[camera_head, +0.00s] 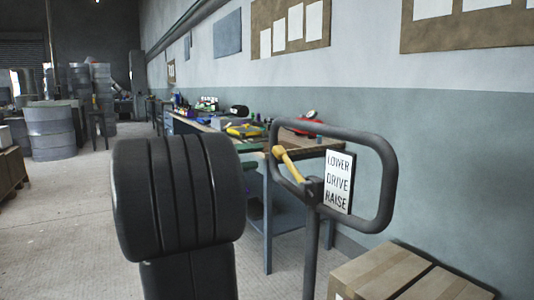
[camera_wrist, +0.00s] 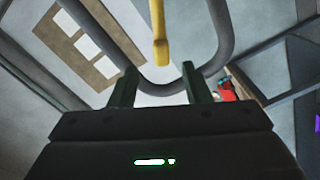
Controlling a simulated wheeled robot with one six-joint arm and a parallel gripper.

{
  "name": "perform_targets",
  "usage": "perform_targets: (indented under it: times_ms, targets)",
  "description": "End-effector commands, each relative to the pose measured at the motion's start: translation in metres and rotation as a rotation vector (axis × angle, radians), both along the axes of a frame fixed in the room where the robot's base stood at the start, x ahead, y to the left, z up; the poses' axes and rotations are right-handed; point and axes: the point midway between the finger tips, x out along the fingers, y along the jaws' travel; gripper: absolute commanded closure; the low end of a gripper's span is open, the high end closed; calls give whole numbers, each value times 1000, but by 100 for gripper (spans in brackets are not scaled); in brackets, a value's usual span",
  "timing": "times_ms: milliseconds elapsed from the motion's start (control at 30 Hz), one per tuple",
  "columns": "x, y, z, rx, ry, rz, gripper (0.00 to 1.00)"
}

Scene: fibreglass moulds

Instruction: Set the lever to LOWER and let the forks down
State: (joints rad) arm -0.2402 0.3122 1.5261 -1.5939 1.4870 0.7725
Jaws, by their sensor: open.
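The yellow lever (camera_head: 287,163) is mounted on a grey tiller handle (camera_head: 388,180) shaped as a loop. It slants up and left from its pivot, its tip at about the height of the word LOWER. The white label plate (camera_head: 338,182) reads LOWER, DRIVE, RAISE from top to bottom. In the wrist view my gripper (camera_wrist: 160,80) is open and empty. The lever's yellow end (camera_wrist: 160,52) appears centred above the gap between the fingers, apart from both. The handle loop curves behind it.
A cluttered workbench (camera_head: 265,158) stands behind the handle along the wall. Grey drums (camera_head: 50,130) stand far left. Open floor (camera_head: 65,215) lies at the left.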

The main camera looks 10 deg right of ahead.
Motion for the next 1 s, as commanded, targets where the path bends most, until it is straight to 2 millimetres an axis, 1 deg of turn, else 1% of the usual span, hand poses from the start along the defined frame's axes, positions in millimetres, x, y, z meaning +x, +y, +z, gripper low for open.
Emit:
perform_targets:
  times_ms: [33,200,300,400,533,800,933,1000]
  targets:
    - [-3,11,1,0,1,5,56]
    - [-13,39,2,0,-1,4,56]
    - [-16,50,1,1,-1,3,56]
    - [-19,57,1,1,-1,1,56]
    - [-21,61,0,0,-1,0,56]
    - [-21,61,0,0,-1,-1,56]
    - [-20,58,0,0,-1,-1,56]
    - [-19,54,0,1,-2,-2,56]
